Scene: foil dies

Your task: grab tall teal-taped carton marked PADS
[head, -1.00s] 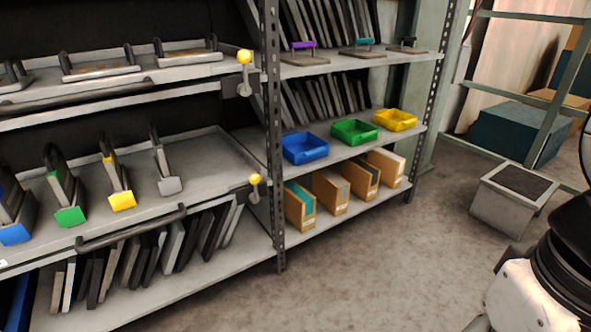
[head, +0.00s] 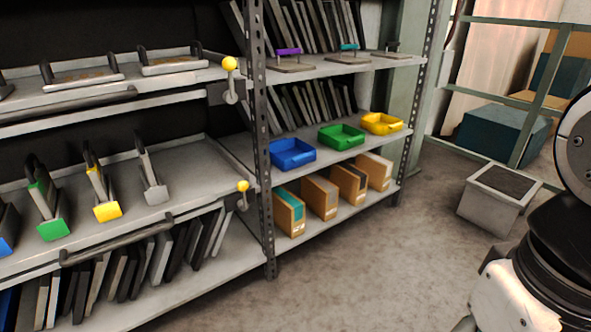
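Several brown cartons stand in a row on the bottom shelf of the right rack in the head view. The leftmost carton (head: 289,216) has teal on its top and a small white label on its front. The label is too small to read, so I cannot tell whether it says PADS. The other cartons (head: 321,198) beside it show grey, dark and pale tops. My gripper is not in view; only part of my arm shows at the right edge.
Blue (head: 292,153), green (head: 341,136) and yellow (head: 381,123) bins sit on the shelf above the cartons. A rack post (head: 263,170) stands just left of the cartons. A grey box (head: 497,197) is on the floor at right. Floor before the rack is clear.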

